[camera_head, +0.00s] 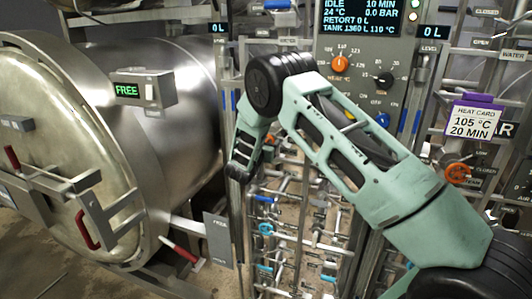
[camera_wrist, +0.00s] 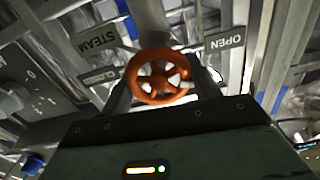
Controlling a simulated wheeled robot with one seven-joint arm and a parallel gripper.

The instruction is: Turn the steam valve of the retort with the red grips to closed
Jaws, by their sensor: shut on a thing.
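The retort with the red grips (camera_head: 85,150) is the big steel vessel at the left of the head view, its round door shut. In the wrist view an orange handwheel (camera_wrist: 160,78) sits by a STEAM plate (camera_wrist: 95,40), between a CLOSED plate (camera_wrist: 97,77) at left and an OPEN plate (camera_wrist: 225,41) at right. My gripper (camera_wrist: 162,88) is shut on this steam valve wheel, a finger at either side. I cannot tell how far the valve is turned.
A control panel (camera_head: 365,60) with a lit screen stands behind my arm. Another orange handwheel (camera_head: 458,173) is at the right, below a purple-topped heat card (camera_head: 474,118). Pipes and small blue valves fill the space below. A green FREE display (camera_head: 128,90) is on the vessel.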

